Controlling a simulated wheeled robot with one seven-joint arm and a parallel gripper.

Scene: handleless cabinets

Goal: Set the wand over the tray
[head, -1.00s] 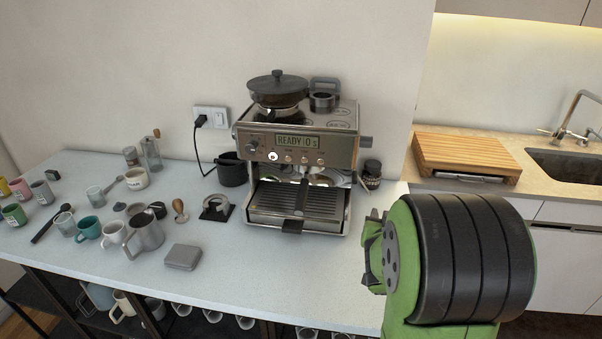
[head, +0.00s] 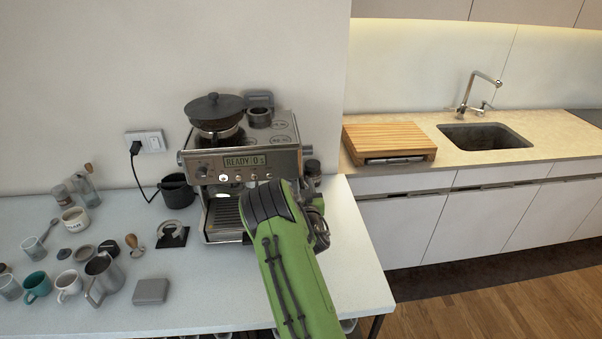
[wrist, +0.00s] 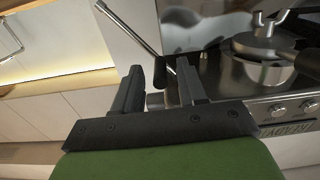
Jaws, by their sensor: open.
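The steam wand (wrist: 130,27) is a thin metal tube with a black grip. It slants out from the right side of the espresso machine in the wrist view, which is upside down. My gripper (wrist: 160,70) is open, and the black grip appears between its two fingers. I cannot tell whether either finger touches it.
The espresso machine (head: 240,160) carries a lidded pot (head: 215,114) on top. A portafilter (wrist: 264,50) sits beside the wand. Several mugs and a steel pitcher (head: 104,275) are at left. The counter's right front is clear.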

